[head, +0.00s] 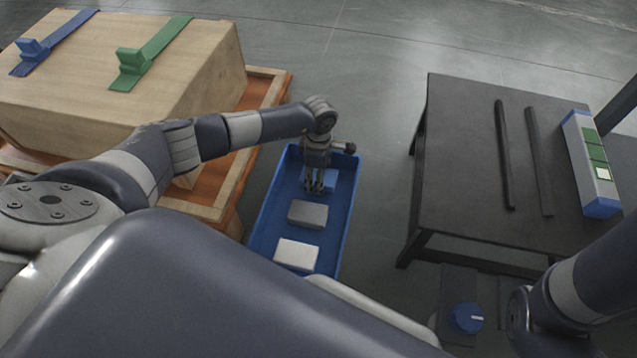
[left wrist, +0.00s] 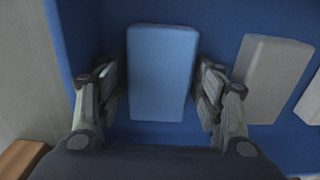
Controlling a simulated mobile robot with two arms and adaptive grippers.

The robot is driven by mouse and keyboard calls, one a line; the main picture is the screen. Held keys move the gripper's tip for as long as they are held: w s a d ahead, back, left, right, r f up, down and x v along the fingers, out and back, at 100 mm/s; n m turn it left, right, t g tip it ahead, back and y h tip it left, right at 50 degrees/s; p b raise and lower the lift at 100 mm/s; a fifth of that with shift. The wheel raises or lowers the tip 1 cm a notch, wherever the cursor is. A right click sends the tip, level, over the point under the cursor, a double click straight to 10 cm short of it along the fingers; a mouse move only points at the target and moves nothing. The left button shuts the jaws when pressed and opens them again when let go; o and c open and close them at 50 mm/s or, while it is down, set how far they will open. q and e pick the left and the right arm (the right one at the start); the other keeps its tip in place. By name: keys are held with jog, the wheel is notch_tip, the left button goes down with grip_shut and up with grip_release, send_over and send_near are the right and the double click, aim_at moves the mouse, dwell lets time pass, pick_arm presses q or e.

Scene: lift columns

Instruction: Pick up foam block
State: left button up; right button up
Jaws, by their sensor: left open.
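A blue block (head: 325,178) lies in the far part of a blue tray (head: 347,215) in the head view. A grey block (head: 307,214) lies in the middle of the tray and a white block (head: 296,255) at its near end. My left gripper (head: 318,188) points down over the blue block. In the left wrist view the open left gripper (left wrist: 160,100) has one finger on each side of the blue block (left wrist: 162,70), with gaps to it. The grey block (left wrist: 273,78) lies to its right, with an edge of the white block (left wrist: 311,105). Which block is foam I cannot tell.
A wooden crate (head: 150,80) with blue (head: 50,45) and green (head: 150,53) straps stands left of the tray. A dark table (head: 460,150) at right carries two dark bars (head: 504,155) and a white-and-blue box (head: 592,165). A blue knob (head: 466,318) is below. Open floor lies behind the tray.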

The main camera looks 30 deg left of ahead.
pick_arm(q)
jog(key=shift+c, duration=0.3)
jog(key=c, duration=0.4)
jog(key=shift+c, duration=0.2)
